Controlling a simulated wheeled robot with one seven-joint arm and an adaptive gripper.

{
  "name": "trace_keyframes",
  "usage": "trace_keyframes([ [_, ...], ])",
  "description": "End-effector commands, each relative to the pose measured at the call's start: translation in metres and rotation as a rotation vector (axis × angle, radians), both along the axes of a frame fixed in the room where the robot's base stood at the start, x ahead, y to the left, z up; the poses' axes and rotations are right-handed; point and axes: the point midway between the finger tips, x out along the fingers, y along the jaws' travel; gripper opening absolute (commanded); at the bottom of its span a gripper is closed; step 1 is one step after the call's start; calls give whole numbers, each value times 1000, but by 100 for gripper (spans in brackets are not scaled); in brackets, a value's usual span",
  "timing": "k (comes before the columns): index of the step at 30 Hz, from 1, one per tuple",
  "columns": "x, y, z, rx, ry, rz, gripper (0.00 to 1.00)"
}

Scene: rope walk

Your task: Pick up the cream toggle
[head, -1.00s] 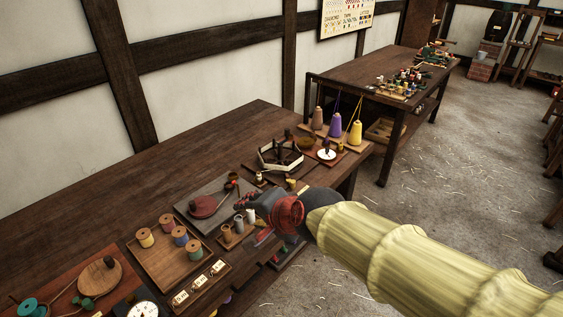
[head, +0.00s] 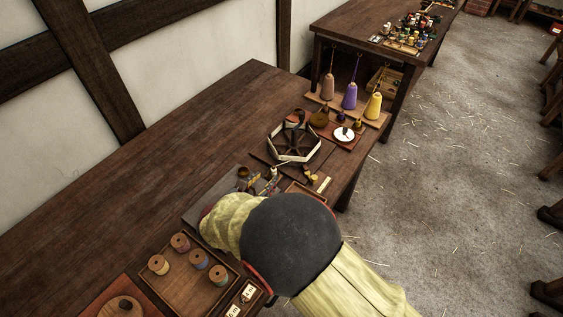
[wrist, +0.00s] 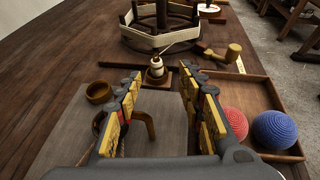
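A small cream piece (wrist: 156,67) with a dark top, which I take for the cream toggle, stands on a small brown base in the wrist view, just beyond the gap between my fingers. My gripper (wrist: 160,80) is open, with its yellow-and-black fingers on either side and nothing held. In the head view a small pale piece (head: 273,172) just past my forearm may be the same toggle. My own arm hides most of my gripper there.
A hexagonal winder (head: 293,145) stands behind. In the wrist view, a brown bowl (wrist: 99,92) is left, a wooden mallet (wrist: 234,52) right, and a tray (wrist: 253,75) with a red and a blue ball nearer right. A tray of spools (head: 163,290) lies in the head view's foreground.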

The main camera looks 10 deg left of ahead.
Motion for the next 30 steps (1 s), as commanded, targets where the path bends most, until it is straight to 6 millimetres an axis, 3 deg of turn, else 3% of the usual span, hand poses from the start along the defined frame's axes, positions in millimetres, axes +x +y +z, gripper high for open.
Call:
trace_keyframes([
  [11, 32, -5, -12, 2, -1, -2, 39],
  [19, 67, -9, -24, 0, 0, -2, 39],
  [26, 71, -9, -24, 1, 0, 1, 39],
  [30, 71, -9, -24, 1, 0, 1, 33],
])
